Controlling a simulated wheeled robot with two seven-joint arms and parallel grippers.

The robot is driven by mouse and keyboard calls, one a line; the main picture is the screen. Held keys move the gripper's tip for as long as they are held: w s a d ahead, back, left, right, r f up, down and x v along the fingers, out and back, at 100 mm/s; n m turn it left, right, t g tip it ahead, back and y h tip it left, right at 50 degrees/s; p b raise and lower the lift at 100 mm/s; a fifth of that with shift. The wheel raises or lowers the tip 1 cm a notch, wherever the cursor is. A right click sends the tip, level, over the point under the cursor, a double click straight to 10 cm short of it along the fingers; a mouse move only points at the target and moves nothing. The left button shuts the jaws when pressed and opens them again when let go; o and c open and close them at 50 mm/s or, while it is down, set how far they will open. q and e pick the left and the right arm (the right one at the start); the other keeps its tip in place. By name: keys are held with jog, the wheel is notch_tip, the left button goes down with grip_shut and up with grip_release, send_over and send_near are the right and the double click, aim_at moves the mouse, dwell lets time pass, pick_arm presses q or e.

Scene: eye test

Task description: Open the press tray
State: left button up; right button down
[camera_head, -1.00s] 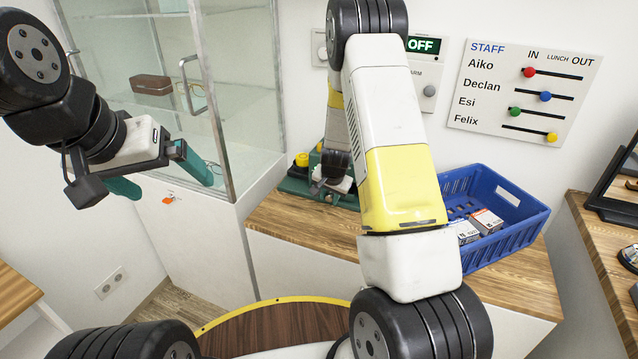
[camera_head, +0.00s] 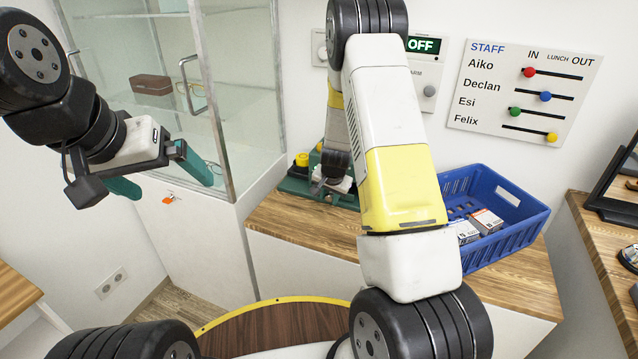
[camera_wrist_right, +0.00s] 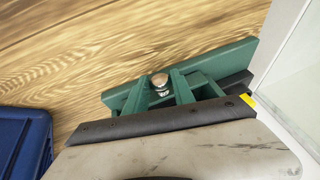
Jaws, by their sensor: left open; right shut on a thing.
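The green press (camera_head: 295,186) with a yellow knob stands at the back left of the wooden counter. My right arm hides part of it. My right gripper (camera_head: 333,186) is low at the press; its fingertips are hard to make out there. In the right wrist view its green fingers (camera_wrist_right: 162,88) are on either side of a small round metal knob (camera_wrist_right: 160,80) at the green press, and it is shut on this knob. I cannot tell the tray from the press body. My left gripper (camera_head: 158,180) is open and empty, in front of the glass cabinet.
A blue crate (camera_head: 528,222) with small boxes stands on the counter (camera_head: 290,229), right of my right arm. The glass cabinet (camera_head: 225,100) stands to the left of the press. A staff board (camera_head: 480,120) and an OFF display (camera_head: 423,45) are on the wall.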

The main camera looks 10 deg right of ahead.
dwell(0.4)
jog(key=s+a, duration=0.2)
jog(key=s, duration=0.1)
jog(key=s+a, duration=0.2)
jog(key=s, duration=0.1)
jog(key=s+a, duration=0.2)
jog(key=s, duration=0.2)
jog(key=shift+a, duration=0.35)
jog(key=shift+w, duration=0.1)
jog(key=c, duration=1.1)
grip_release()
jog(key=shift+o, duration=0.2)
jog(key=v, duration=0.8)
